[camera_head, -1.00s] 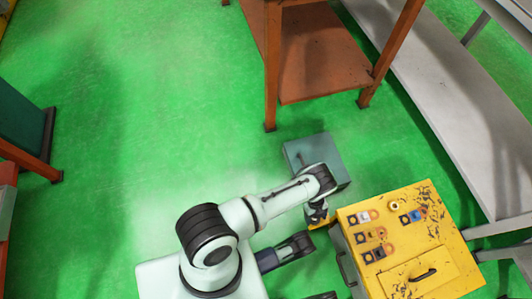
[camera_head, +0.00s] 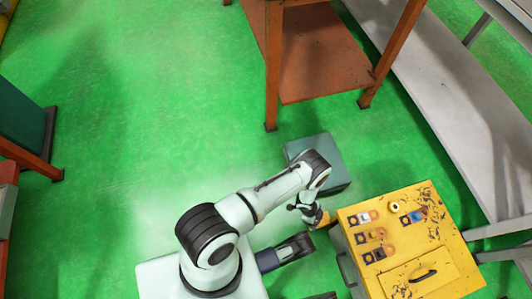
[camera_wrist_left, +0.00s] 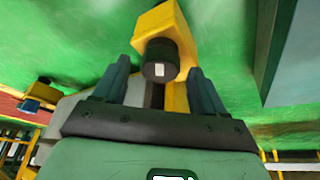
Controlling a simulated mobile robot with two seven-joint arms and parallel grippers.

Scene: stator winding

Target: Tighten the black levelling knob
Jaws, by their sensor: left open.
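The black levelling knob (camera_wrist_left: 160,62) is a short round cylinder with a white mark on its face. It sits on a yellow bracket (camera_wrist_left: 168,22) in the left wrist view. My left gripper (camera_wrist_left: 163,80) is open, with one finger on each side of the knob's line and visible gaps to it. I cannot tell the depth between fingertips and knob. In the head view my left gripper (camera_head: 312,216) is beside the yellow bracket (camera_head: 325,219), at the left edge of the yellow cabinet. The knob is too small to make out there.
The yellow cabinet (camera_head: 415,207) carries several switches and a handle. A grey-green box (camera_head: 325,160) stands on the floor behind the gripper. An orange table (camera_head: 320,65) and a grey bench (camera_head: 450,90) stand farther back. Green floor (camera_head: 130,120) is free on the left.

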